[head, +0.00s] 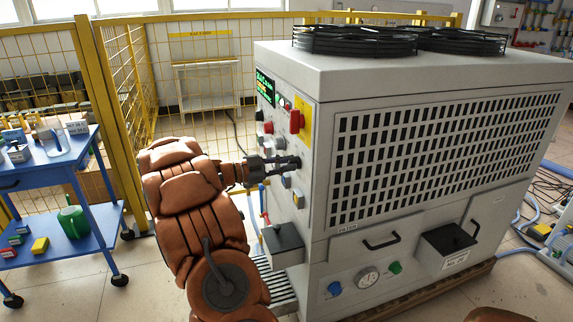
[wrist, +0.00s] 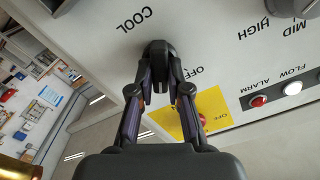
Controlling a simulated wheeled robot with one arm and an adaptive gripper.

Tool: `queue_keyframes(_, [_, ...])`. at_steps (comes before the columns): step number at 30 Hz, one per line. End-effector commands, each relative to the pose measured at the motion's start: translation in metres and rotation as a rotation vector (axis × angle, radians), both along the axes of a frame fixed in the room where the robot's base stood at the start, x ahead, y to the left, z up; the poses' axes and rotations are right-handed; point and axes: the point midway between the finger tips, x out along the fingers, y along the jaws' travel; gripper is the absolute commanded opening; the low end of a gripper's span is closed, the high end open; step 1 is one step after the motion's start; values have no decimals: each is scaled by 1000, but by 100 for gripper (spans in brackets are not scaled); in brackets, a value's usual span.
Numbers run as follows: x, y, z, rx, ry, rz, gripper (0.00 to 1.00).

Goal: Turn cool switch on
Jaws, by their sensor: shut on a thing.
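My gripper (wrist: 160,88) is shut on the knob, with one finger on each side. In the head view my gripper (head: 276,166) reaches the panel from the left, level with the knob. The fingers partly hide the knob, and I cannot tell exactly which way it points.
A red emergency knob on a yellow plate (head: 305,121) sits above on the panel. A green-lit display (head: 265,87) is near the top. In the wrist view red (wrist: 258,101) and white (wrist: 292,88) lamps are close by. A blue cart (head: 60,165) stands left.

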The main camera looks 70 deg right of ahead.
Motion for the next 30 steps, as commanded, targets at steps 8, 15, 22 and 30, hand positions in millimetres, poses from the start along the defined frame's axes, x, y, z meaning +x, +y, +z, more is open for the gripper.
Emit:
queue_keyframes(8, [1, 0, 2, 7, 6, 1, 0])
queue_keyframes(15, [0, 0, 4, 54, 46, -1, 0])
queue_keyframes(22, [1, 0, 5, 113, 99, 1, 0])
queue_keyframes(30, [2, -1, 6, 206, 183, 2, 0])
